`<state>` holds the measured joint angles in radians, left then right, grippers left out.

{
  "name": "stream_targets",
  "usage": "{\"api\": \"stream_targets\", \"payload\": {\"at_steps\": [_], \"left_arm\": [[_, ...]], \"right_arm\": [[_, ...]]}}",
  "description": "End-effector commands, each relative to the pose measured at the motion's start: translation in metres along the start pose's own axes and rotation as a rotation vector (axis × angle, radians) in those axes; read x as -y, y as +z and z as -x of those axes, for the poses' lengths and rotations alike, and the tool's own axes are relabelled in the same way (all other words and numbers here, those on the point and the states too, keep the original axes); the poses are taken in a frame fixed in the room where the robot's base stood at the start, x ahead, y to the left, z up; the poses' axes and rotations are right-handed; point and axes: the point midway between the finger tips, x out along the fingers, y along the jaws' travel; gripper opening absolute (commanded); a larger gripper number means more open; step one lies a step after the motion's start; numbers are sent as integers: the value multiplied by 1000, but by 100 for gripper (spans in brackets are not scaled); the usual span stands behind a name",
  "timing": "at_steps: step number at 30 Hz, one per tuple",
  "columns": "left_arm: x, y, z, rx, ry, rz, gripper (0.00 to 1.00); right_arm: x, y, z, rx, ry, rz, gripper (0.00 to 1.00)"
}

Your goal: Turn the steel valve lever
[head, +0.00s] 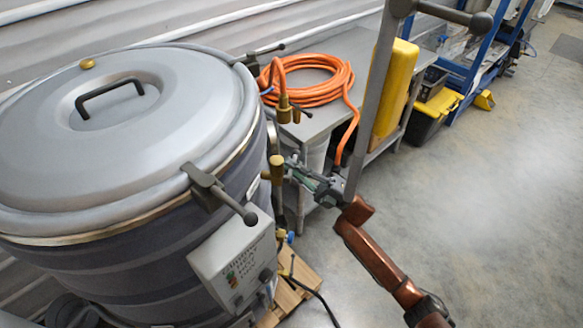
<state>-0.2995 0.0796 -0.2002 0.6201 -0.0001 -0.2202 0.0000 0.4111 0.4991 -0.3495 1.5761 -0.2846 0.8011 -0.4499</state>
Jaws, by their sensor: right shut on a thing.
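The large grey drum-shaped hopper (120,250) fills the left side, its lid closed. A brass valve (277,168) sticks out from its right side. My right gripper (292,170) reaches in from the lower right, beside this valve. Its jaws are shut on the steel valve lever, which is small and mostly hidden between the fingers. My left gripper is out of view.
A grey control box (232,262) and a ball-ended clamp (222,193) sit on the hopper's near side. An orange hose (318,92) lies coiled on a bench. The floor at right is clear.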

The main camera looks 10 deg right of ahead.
Motion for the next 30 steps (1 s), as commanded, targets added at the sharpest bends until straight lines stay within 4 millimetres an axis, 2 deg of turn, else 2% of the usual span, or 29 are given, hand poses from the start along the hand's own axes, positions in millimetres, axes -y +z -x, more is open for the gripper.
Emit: {"api": "stream_targets", "payload": {"at_steps": [4, 5, 13, 23, 26, 30], "left_arm": [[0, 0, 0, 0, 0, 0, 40], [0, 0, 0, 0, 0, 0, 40], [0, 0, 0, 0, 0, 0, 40], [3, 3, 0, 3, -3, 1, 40], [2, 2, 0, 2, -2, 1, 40], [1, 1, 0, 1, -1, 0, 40]], "right_arm": [[1, -1, 0, -1, -1, 2, 0], [1, -1, 0, -1, -1, 2, 9], [0, 0, 0, 0, 0, 0, 27], [0, 0, 4, 1, 0, -1, 27], [1, 0, 16, 3, -1, -2, 27], [1, 1, 43, 4, -2, -2, 27]]}}
